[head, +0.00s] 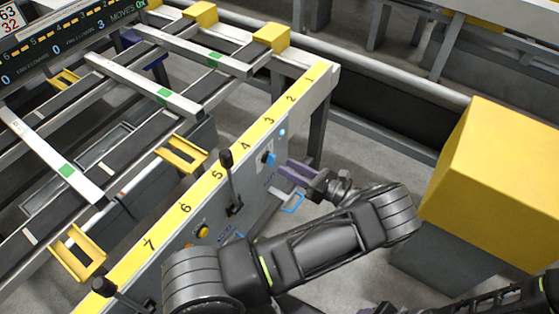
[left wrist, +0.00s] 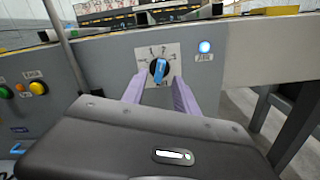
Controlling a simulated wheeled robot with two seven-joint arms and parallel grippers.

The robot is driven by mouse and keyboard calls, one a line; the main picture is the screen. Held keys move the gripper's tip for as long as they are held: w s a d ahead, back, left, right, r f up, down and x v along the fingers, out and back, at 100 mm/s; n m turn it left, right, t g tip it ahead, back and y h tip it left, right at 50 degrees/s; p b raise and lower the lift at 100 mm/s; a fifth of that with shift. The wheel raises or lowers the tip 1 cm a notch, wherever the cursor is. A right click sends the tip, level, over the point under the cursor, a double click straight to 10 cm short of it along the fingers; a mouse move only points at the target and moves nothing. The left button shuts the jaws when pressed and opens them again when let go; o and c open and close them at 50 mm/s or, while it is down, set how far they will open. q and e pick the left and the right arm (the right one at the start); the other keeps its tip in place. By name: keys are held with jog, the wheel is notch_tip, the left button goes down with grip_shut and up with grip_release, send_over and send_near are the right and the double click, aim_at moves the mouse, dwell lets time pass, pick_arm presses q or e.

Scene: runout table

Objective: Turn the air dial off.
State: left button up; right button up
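The air dial (head: 268,158) is a blue knob on a white scale plate on the grey front panel (left wrist: 110,62). In the left wrist view the dial (left wrist: 159,70) has its blue pointer near upright, with marks around it. A lit blue lamp (left wrist: 204,47) marked AIR is to its right. My left gripper (head: 285,171) has purple fingers, open and empty, pointing at the panel just short of the dial. In the left wrist view its fingers (left wrist: 159,80) flank the dial on both sides, apart from the knob. My right gripper is not in view.
A lever (head: 230,182) stands on the panel left of the dial, with a yellow button (head: 202,231) beyond it. A blue-edged handle or hook (head: 293,203) is below the gripper. A large yellow block (head: 505,180) is at right. A numbered yellow strip (head: 187,206) tops the panel.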

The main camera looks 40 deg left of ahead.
aim_at(274, 161)
pick_arm(q)
jog(key=a, duration=0.4)
jog(key=shift+a+p, duration=0.1)
jog(key=shift+p, duration=0.3)
jog(key=shift+c, duration=0.4)
grip_shut()
